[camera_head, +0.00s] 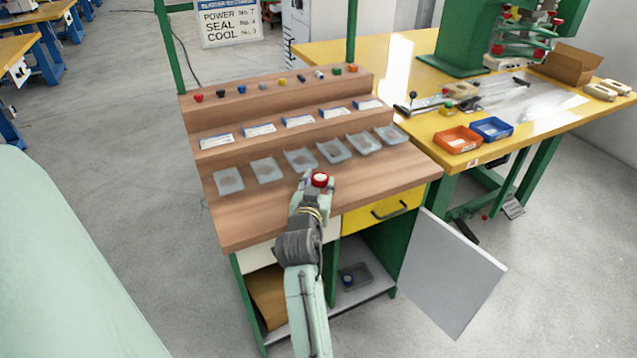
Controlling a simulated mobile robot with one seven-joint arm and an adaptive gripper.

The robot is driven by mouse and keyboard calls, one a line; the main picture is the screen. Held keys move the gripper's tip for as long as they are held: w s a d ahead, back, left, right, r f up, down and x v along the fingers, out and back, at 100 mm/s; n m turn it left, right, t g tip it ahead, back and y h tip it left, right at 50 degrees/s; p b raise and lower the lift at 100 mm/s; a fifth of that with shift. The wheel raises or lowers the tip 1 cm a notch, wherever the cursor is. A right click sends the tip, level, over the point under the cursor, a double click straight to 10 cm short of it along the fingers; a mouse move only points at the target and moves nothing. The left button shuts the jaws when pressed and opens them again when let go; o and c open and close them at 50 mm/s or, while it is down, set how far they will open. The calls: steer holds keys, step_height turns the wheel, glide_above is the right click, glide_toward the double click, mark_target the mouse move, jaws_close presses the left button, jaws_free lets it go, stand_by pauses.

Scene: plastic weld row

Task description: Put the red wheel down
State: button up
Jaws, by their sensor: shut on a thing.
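The red wheel (320,179) is a small round red piece with a pale centre. It is at the tip of my gripper (314,182), which is shut on it. My gripper and the wheel are over the front part of the wooden bench top (378,180), in front of the row of shallow grey trays (301,159). I cannot tell whether the wheel touches the wood or is held above it. My arm hides part of the bench's front edge.
Small coloured parts (282,81) line the bench's upper step, with white labels (298,121) below. A yellow drawer (382,211) is shut; a grey door (450,272) hangs open. A yellow table (480,105) with orange (458,140) and blue (491,129) bins stands right.

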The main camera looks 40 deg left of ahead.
steer(key=o, duration=1.1)
steer(key=shift+f, duration=0.15)
steer(key=shift+o, duration=0.2)
